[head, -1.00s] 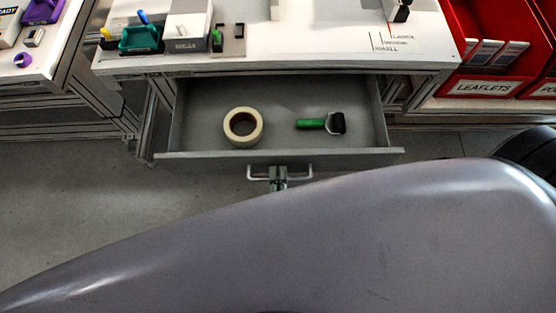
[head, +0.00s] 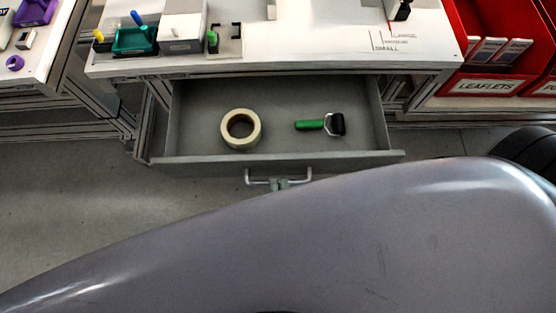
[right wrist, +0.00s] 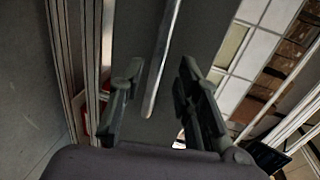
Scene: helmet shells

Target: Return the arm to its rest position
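My right gripper (head: 279,184) shows as a small tip just below the drawer handle (head: 262,179) in the head view; my grey body hides the rest. In the right wrist view the right gripper (right wrist: 160,68) is open, its two dark fingers apart. A silver bar, which looks like the handle (right wrist: 163,62), runs between and beyond them, with gaps on both sides. The grey drawer (head: 200,160) stands pulled out under the white worktop. My left gripper is not in view.
In the drawer lie a tape roll (head: 228,138) and a green-handled roller (head: 310,125). The worktop (head: 300,50) above holds a teal bin (head: 135,40) and a grey box (head: 183,30). Red leaflet bins (head: 487,87) stand at the right. Grey floor (head: 70,200) is clear at left.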

